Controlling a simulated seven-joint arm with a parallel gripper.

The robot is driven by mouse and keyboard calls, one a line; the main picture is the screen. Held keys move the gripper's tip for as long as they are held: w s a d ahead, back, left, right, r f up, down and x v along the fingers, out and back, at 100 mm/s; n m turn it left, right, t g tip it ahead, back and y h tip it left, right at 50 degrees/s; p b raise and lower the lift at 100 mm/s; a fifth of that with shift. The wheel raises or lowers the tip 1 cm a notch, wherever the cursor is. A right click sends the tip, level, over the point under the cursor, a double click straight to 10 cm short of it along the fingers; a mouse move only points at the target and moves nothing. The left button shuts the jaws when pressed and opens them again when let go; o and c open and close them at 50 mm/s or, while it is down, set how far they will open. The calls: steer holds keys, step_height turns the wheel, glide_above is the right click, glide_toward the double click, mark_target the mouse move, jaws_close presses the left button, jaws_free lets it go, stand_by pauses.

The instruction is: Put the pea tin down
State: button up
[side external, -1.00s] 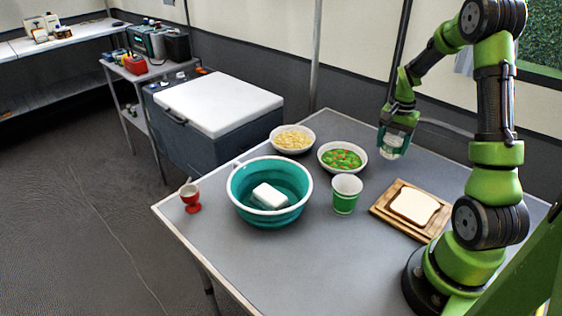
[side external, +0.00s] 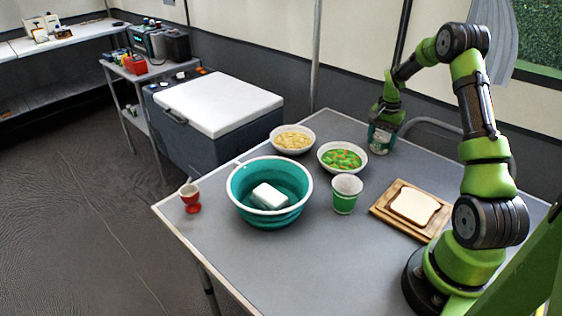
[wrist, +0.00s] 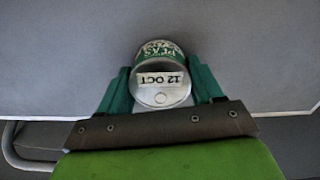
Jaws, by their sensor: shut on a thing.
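The pea tin (wrist: 162,88) is a small silver can with a green label reading "PEAS" and a "12 OCT" sticker on its end. In the wrist view it sits between the two green fingers of my gripper (wrist: 162,95), which is shut on it. In the side view my gripper (side external: 381,128) points down over the far back part of the grey table (side external: 290,245). The tin (side external: 379,147) shows below the fingers, at or very near the table top; I cannot tell whether it touches.
A bowl of peas and carrots (side external: 342,158) and a bowl of pasta (side external: 292,139) stand left of my gripper. Table around the tin is clear.

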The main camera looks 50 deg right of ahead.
mark_target(382, 137)
steer(key=shift+f, duration=0.15)
steer(key=o, duration=1.1)
steer(key=shift+o, duration=0.2)
step_height(382, 137, up, 12)
steer(key=w+a+r+n+t, duration=0.1)
steer(key=a+r+n, duration=0.1)
steer(key=a+r, duration=0.35)
steer(key=w+a+r+n+t, duration=0.1)
steer(key=a+r+n, duration=0.15)
steer(key=a, duration=0.55)
steer(key=s+a+r+n+t, duration=0.1)
steer(key=s+a, duration=0.3)
steer(key=a, duration=0.4)
steer(key=s+a+r+n+t+y, duration=0.1)
steer(key=s+a+n, duration=0.3)
steer(key=a, duration=0.4)
steer(key=s+a+r+n+t+y, duration=0.1)
steer(key=s+a+n+t, duration=0.1)
steer(key=s+a, duration=0.3)
steer(key=a+t, duration=0.1)
steer(key=a, duration=0.2)
steer(key=shift+a+n, duration=0.35)
steer(key=shift+a, duration=0.05)
